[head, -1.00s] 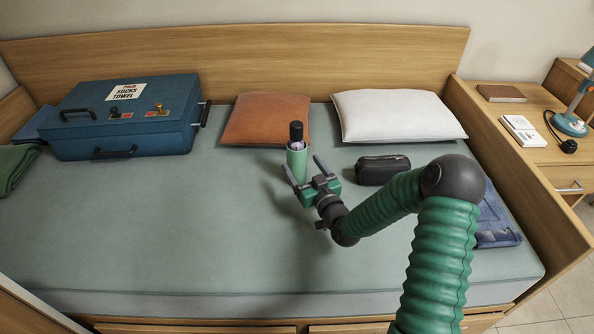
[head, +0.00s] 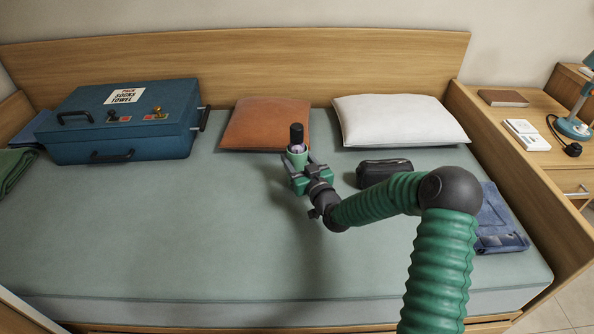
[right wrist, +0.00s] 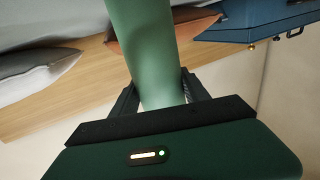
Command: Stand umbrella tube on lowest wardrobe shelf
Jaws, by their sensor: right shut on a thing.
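The umbrella tube is a light green cylinder (head: 298,158) with a dark-topped umbrella (head: 296,135) standing up out of it. It is upright over the middle of the bed, in front of the orange pillow. My right gripper (head: 300,165) is shut on the tube. In the right wrist view the green tube (right wrist: 150,60) rises between the two dark fingers, which touch its sides. The tube's lower end is hidden by the gripper in the head view. My left gripper is not in view. No wardrobe shelf is in view.
A blue case (head: 125,130) lies at the bed's left. An orange pillow (head: 262,125) and a white pillow (head: 400,120) lie at the back. A black pouch (head: 383,171) is right of the gripper. Folded blue cloth (head: 497,225) lies at right. The front mattress is clear.

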